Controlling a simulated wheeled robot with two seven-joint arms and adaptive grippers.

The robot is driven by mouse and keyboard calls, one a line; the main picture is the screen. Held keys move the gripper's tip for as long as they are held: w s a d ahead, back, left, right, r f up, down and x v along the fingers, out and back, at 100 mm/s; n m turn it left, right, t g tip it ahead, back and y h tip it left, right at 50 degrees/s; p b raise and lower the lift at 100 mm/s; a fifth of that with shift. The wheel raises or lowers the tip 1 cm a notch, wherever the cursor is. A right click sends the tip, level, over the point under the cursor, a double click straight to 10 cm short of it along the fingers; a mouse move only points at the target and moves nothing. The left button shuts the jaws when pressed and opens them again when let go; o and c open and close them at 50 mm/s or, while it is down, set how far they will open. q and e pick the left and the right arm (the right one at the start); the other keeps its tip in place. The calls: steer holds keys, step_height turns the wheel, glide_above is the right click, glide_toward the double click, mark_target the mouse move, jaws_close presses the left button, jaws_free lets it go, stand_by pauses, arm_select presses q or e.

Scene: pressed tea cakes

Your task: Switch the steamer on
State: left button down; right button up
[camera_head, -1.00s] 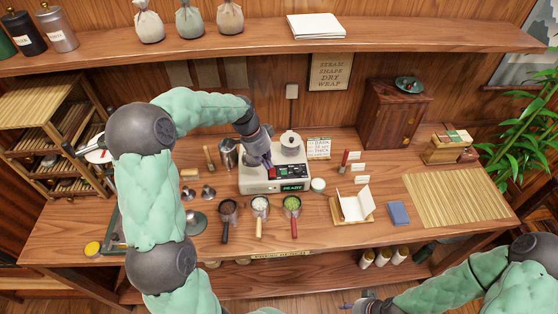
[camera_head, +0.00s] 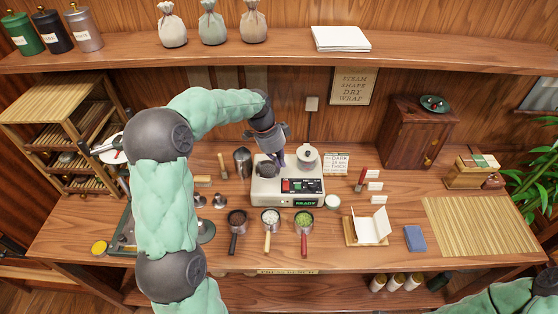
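The steamer (camera_head: 315,201) is a cream box in the middle of the table. It has a dark front panel with a red button (camera_head: 287,185), red marks and a lit green display (camera_head: 306,203) that seems to read "READY". A round dark opening and a pale lidded pot (camera_head: 307,157) are on its top. My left gripper (camera_head: 279,163) points down over the back of the steamer, behind the panel. It seems apart from the red button. Its fingers are small and partly hidden, so their opening is unclear. My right gripper is out of view; only part of that arm shows at bottom right.
Three handled cups (camera_head: 303,222) of different contents stand in front of the steamer. A metal pitcher (camera_head: 242,162) stands to its left, a small card (camera_head: 336,163) to its right. A wooden cabinet (camera_head: 406,140), blue block (camera_head: 415,238) and bamboo mat (camera_head: 480,226) are farther right.

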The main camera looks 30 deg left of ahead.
arm_select(q)
steer(key=b, duration=0.1)
glide_toward(288, 186)
steer(key=x, duration=0.5)
steer(key=shift+d, duration=0.25)
steer(key=shift+f, duration=0.75)
